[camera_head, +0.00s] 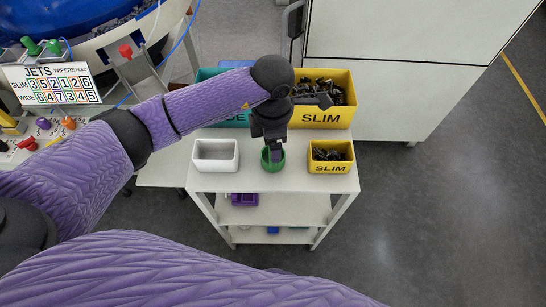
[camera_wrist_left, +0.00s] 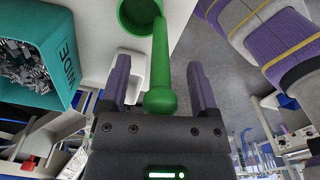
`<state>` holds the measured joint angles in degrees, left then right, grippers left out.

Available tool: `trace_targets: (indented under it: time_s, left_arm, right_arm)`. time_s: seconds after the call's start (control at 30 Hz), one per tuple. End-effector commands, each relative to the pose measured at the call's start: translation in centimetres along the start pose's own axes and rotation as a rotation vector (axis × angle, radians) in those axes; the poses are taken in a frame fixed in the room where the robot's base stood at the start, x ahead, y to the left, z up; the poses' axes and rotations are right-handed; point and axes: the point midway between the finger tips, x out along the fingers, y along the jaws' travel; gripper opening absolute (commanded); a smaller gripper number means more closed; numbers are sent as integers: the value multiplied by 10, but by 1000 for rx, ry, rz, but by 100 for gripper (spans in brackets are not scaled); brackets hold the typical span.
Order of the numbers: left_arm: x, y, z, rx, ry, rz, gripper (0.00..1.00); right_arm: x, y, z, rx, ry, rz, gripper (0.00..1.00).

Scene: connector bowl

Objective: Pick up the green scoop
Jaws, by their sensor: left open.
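The green scoop (camera_head: 272,165) stands on the white cart top (camera_head: 255,183), between a white bin and a small yellow bin. My left gripper (camera_head: 276,152) is directly above it, pointing down, and hides part of it. In the left wrist view the scoop's round cup (camera_wrist_left: 135,22) is at the top. Its handle (camera_wrist_left: 160,65) runs down between the two fingers of my left gripper (camera_wrist_left: 158,72). The fingers are apart, one on each side of the handle, with gaps visible. My right gripper is not in view.
The white bin (camera_head: 215,142) is empty. The small yellow SLIM bin (camera_head: 330,168) holds dark parts, as does the larger yellow SLIM bin (camera_head: 320,118) behind it. A teal bin (camera_wrist_left: 68,75) holds metallic parts. The cart's front edge is close to the scoop.

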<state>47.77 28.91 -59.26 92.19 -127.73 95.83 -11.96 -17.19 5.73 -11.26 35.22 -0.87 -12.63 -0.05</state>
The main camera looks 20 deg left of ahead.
Motion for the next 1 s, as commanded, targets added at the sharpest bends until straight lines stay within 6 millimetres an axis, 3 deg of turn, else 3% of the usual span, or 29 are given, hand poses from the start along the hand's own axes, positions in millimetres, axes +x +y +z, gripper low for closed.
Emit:
trace_targets:
  time_s: [0.2, 0.23, 0.5, 0.6, 1.0]
  left_arm:
    - [2, 0, 0, 1, -2, 0, 78]
    - [2, 0, 0, 1, -2, 0, 74]
    - [2, 0, 1, 1, -2, -1, 17]
    - [2, 0, 1, 1, -2, -1, 0]
    - [2, 0, 1, 0, -3, -1, 0]
  right_arm:
    - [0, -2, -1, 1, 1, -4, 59]
    - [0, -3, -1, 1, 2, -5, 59]
    - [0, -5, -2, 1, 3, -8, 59]
    - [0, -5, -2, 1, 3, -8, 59]
    - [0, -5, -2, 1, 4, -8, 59]
